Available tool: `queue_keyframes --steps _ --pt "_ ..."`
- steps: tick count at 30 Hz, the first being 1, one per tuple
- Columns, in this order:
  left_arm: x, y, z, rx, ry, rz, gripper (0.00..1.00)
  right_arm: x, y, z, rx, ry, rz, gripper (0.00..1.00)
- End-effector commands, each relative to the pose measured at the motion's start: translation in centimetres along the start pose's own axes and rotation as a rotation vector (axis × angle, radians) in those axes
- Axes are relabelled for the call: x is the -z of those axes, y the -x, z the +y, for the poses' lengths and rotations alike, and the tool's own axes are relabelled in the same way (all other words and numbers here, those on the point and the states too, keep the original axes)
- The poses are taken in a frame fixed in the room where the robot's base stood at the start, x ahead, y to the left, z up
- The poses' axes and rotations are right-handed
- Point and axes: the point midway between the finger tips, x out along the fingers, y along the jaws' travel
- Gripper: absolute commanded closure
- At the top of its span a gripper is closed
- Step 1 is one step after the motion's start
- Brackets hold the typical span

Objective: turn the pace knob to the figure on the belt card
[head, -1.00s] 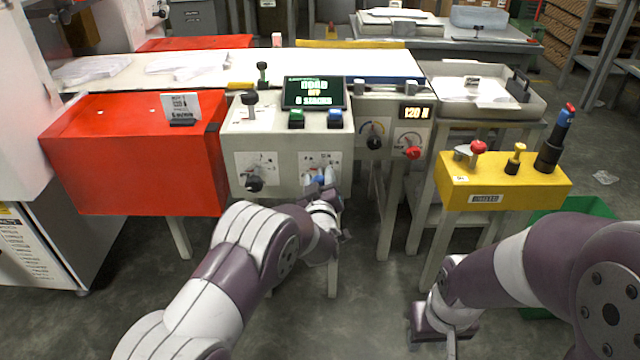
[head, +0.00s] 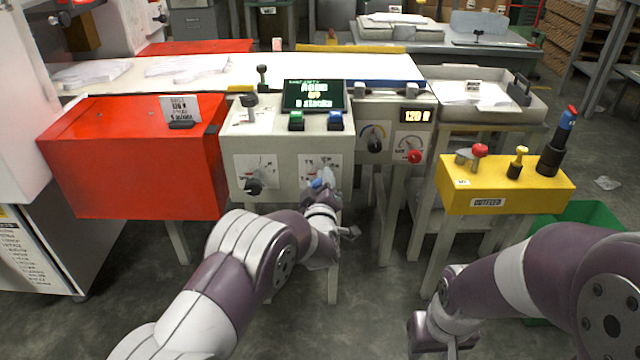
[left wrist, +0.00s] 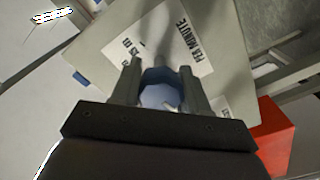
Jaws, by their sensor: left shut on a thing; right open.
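The pace knob appears to be the blue knob (head: 316,184) on the right dial of the pale console's front. It also shows in the left wrist view (left wrist: 160,92), between my finger pads, beside a label reading "PER MINUTE" (left wrist: 190,40). My left gripper (head: 324,182) is shut on this knob; it covers part of the dial, and the pointer's setting cannot be read. The belt card (head: 180,108) stands on the red box (head: 130,160); its small print is not clearly legible. My right gripper (head: 436,345) is low at the right, away from the console, its fingers barely visible.
A black knob (head: 254,186) sits on the console's left dial. A green-text screen (head: 313,95), a green button (head: 296,121) and a blue button (head: 335,121) are on top. Right of it are a gauge panel with a red knob (head: 414,157) and a yellow control box (head: 505,190).

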Motion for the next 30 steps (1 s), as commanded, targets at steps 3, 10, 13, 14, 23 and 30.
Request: queue_keyframes --steps 3,10,13,14,23,30 --pt "-0.1 0.0 -0.1 0.002 -0.001 -0.002 0.86 0.0 0.0 0.0 0.000 0.000 0.000 0.57" --pt "0.0 0.0 -0.1 0.001 -0.001 -0.001 0.30 0.0 0.0 0.0 0.000 0.000 0.000 0.57" --pt "0.0 0.0 -0.1 0.001 -0.001 0.000 0.30 0.0 0.0 0.0 0.000 0.000 0.000 0.57" --pt "0.0 0.0 0.0 0.001 -0.001 0.000 0.30 0.0 0.0 0.0 0.000 0.000 0.000 0.57" --pt "0.2 5.2 0.4 0.001 -0.004 -0.005 0.30 0.3 2.2 0.0 0.000 0.000 0.000 0.57" --pt "0.1 11.0 0.2 0.001 -0.002 -0.003 0.30 0.4 3.6 0.0 0.000 0.000 0.000 0.57"
